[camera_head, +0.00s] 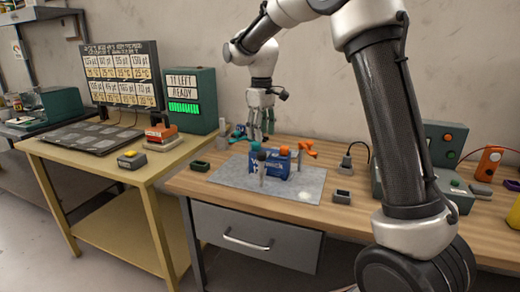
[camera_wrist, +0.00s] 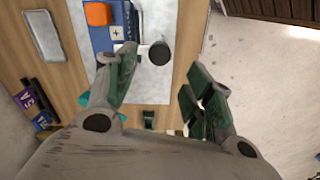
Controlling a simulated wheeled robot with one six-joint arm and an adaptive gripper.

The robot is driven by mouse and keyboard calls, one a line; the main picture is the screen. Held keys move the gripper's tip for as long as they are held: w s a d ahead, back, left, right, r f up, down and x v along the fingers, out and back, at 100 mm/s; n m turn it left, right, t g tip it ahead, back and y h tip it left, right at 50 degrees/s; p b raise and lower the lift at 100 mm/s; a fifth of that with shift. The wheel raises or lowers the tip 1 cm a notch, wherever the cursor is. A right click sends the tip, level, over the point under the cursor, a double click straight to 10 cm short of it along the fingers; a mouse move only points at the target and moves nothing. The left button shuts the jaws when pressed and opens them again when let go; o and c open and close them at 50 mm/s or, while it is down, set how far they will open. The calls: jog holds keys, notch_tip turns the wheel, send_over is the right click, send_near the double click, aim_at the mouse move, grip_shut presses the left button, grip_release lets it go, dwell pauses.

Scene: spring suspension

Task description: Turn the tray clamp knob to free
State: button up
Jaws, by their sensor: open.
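My gripper (camera_head: 262,138) hangs open and empty above the left-back part of the workbench, by a blue block (camera_head: 279,164) on a grey mat (camera_head: 305,188). In the wrist view my gripper (camera_wrist: 160,75) has its two dark green fingers spread apart. A dark round knob (camera_wrist: 160,53) shows between and beyond the fingertips, beside the blue block (camera_wrist: 102,38); nothing is gripped. This may be the clamp knob; I cannot read any marking or its turn position. In the head view a dark round top (camera_head: 261,156) stands on a post before the block.
An orange piece (camera_head: 307,148) stands behind the block. A small dark green bin (camera_head: 200,166) and a grey holder (camera_head: 342,196) flank the mat. On the left yellow table (camera_head: 155,165) sit a display box (camera_head: 190,100) reading "11 LEFT READY" and a black panel (camera_head: 90,137).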

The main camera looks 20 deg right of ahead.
aim_at(262, 153)
notch_tip(262, 153, down, 8)
jog(key=shift+r, duration=0.25)
grip_shut()
